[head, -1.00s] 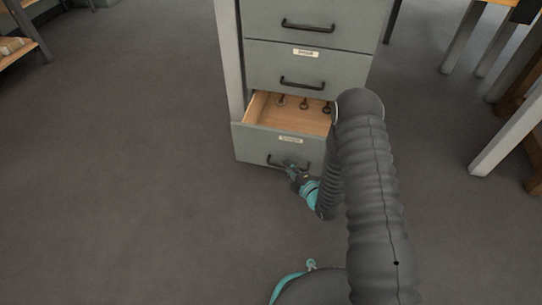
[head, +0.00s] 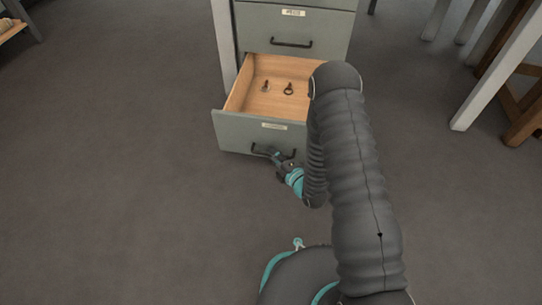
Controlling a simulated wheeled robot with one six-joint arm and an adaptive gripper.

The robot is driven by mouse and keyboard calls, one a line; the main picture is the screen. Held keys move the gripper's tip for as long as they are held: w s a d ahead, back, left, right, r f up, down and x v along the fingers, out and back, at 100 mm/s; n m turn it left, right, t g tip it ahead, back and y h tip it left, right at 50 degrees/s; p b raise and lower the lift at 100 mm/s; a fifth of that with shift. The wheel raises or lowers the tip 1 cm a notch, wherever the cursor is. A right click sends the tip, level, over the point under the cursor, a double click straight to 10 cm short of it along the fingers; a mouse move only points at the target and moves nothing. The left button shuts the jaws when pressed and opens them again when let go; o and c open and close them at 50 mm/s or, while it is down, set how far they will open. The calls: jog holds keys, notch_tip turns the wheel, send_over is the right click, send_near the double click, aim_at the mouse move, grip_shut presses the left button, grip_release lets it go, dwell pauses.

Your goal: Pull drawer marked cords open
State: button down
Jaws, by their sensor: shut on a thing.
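The bottom drawer (head: 240,130) of a grey-green cabinet stands well out, its wooden inside showing. Its front has a pale label (head: 274,126), too small to read, and a dark bar handle (head: 262,149). My gripper (head: 276,156) is shut on this handle, low over the floor. Two small dark objects with rings or loops (head: 288,89) lie in the drawer. My arm hides the drawer's right side and part of its front.
The closed drawer above (head: 310,30) has its own handle and label. A table with pale legs (head: 485,80) and a wooden stool or frame (head: 525,115) stand at the right. A shelf (head: 10,28) is at the far left. The floor left and in front is clear.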

jog(key=shift+d, duration=0.2)
jog(key=c, duration=1.2)
grip_release()
jog(key=shift+d, duration=0.1)
jog(key=shift+a, duration=0.25)
jog(key=shift+s, duration=0.1)
jog(key=v, duration=1.1)
jog(key=shift+s+d, duration=0.3)
jog(key=shift+r, duration=0.1)
